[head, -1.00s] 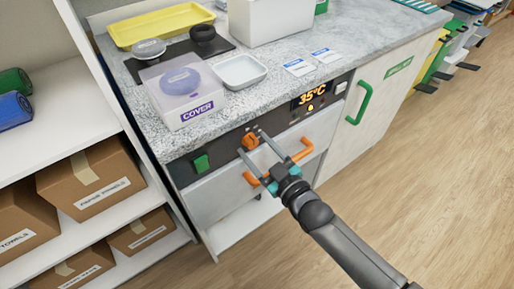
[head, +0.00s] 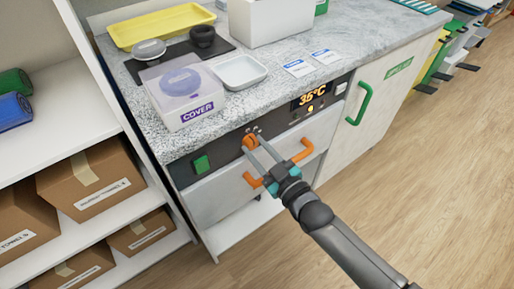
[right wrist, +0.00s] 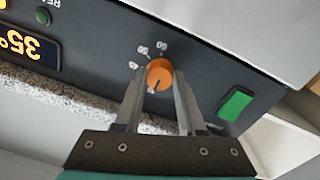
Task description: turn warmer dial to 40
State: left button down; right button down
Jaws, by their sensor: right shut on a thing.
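The orange warmer dial (head: 250,141) is on the dark control panel at the front of the counter. It also shows in the right wrist view (right wrist: 160,74), with a dark pointer line and small white number marks beside it. My right gripper (head: 251,143) is shut on the dial, one finger on each side; its fingers (right wrist: 165,90) flank the dial in the right wrist view. The display (head: 309,95) reads 35°C. My left gripper is not in view.
An orange drawer handle (head: 303,151) sits just below the panel, close to my right gripper. A green switch (head: 201,164) is left of the dial. A boxed item marked COVER (head: 190,103) and a white dish (head: 240,72) stand on the counter above.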

jog(key=shift+m, duration=0.5)
jog(key=shift+r+m+p, duration=0.1)
jog(key=shift+m+p, duration=0.6)
jog(key=shift+m, duration=1.4)
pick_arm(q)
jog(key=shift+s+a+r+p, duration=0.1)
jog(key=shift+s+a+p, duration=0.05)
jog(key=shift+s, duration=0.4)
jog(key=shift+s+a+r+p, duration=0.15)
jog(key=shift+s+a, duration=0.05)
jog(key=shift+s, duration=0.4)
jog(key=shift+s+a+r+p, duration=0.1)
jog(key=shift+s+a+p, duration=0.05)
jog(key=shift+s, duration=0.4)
pick_arm(e)
jog(key=shift+m, duration=1.1)
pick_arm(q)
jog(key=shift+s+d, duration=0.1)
pick_arm(e)
jog(key=shift+c, duration=2.4)
grip_release()
